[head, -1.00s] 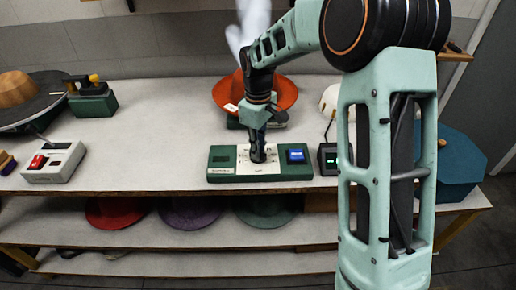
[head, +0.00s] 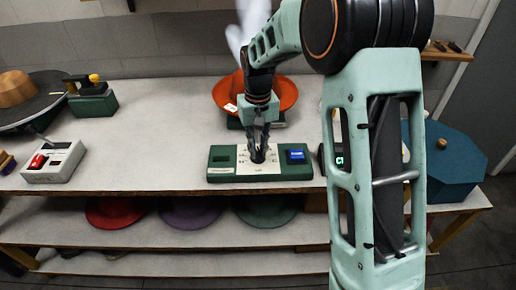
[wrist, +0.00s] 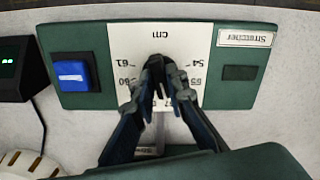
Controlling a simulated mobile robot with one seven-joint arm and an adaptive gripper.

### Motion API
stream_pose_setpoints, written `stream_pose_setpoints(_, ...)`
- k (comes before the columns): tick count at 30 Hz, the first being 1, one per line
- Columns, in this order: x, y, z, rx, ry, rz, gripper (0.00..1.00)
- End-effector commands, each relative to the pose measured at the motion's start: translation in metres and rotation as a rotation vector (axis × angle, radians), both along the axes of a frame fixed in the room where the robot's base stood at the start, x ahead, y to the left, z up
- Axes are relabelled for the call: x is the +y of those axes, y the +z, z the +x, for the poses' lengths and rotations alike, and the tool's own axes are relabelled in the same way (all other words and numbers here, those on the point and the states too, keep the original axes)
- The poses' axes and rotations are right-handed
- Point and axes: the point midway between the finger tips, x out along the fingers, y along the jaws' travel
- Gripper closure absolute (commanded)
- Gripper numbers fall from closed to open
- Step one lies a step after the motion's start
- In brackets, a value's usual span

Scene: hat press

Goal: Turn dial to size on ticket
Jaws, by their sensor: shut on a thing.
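The stretcher panel (head: 223,170) is a green box with a white scale plate, lying near the table's front edge. In the wrist view its scale plate (wrist: 128,40) shows upside down, marked cm, with 54 and 55 on one side and 60 and 61 on the other. My gripper (head: 258,156) points down and is shut on the dark dial (wrist: 155,62) in the plate's middle. The fingers hide most of the dial, so its pointer cannot be read. A small white ticket (head: 230,108) rests on the orange hat (head: 285,95) behind; its writing is too small to read.
A blue button (head: 296,156) sits on the panel's right end. A black box with a green display (wrist: 10,68) stands beside it, mostly behind my arm in the head view. A grey device with a red switch (head: 52,161) stands at left. The table between is clear.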

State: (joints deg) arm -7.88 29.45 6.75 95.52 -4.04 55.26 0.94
Motion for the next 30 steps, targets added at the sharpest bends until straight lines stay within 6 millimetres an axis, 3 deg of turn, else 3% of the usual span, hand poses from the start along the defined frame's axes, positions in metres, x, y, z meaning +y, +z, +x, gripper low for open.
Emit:
stream_pose_setpoints(18, -0.0004, 0.0004, 0.0002, 0.000, -0.038, 0.000, 1.00)
stream_pose_setpoints(19, -0.0004, 0.0004, 0.0002, 0.000, -0.038, 0.000, 0.84)
stream_pose_setpoints(23, -0.0003, 0.0003, 0.0002, 0.000, -0.038, 0.000, 0.70)
stream_pose_setpoints(30, -0.0002, 0.0002, 0.0001, 0.000, -0.037, 0.000, 0.70)
